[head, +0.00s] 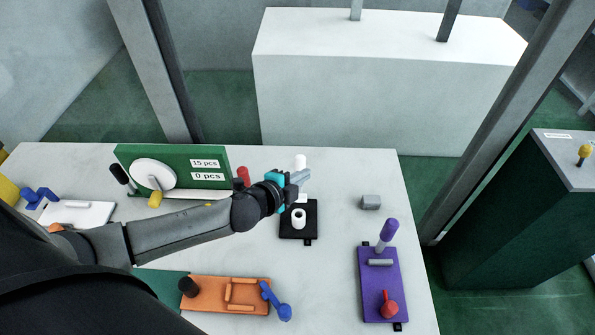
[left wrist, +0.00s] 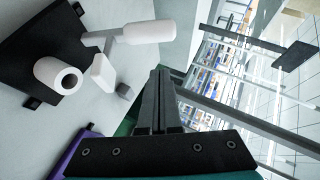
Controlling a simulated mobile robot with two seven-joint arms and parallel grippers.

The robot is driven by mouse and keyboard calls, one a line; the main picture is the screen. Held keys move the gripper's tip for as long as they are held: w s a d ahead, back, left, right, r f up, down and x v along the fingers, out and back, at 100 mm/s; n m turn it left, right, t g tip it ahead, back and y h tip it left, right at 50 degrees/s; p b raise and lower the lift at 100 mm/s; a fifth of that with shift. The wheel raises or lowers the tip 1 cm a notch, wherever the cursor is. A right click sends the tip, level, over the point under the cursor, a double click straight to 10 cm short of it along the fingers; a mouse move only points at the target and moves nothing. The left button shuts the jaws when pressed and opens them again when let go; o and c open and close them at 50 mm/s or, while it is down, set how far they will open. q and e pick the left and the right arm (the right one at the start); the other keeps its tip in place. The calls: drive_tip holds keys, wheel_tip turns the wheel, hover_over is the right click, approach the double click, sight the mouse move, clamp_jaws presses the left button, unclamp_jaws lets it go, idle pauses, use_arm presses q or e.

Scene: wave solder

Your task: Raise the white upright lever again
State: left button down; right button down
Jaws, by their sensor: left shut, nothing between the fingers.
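The white lever (head: 300,162) is on a small black base (head: 285,232) on the light table. Its thick white handle shows beyond the base's far edge in the head view; my gripper partly covers the part below. In the left wrist view the handle (left wrist: 148,32) points away from the base (left wrist: 30,40), beside a white hollow cylinder (left wrist: 58,75) and a white block (left wrist: 103,72). I cannot tell its exact tilt. My left gripper (head: 301,178) is shut and empty, close beside the lever; its fingers (left wrist: 158,95) show apart from the handle. My right gripper is out of view.
A purple base (head: 370,290) with a purple handle stands at right, a grey block (head: 371,202) nearer the lever. An orange base (head: 215,296) with a blue handle lies in front. A green board (head: 205,157) with a red knob (head: 243,175) stands left of the gripper.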

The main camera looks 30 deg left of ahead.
use_arm(q)
drive_tip(key=shift+w+a+f, duration=0.9)
drive_tip(key=shift+w+a, duration=0.15)
drive_tip(key=shift+a, duration=0.1)
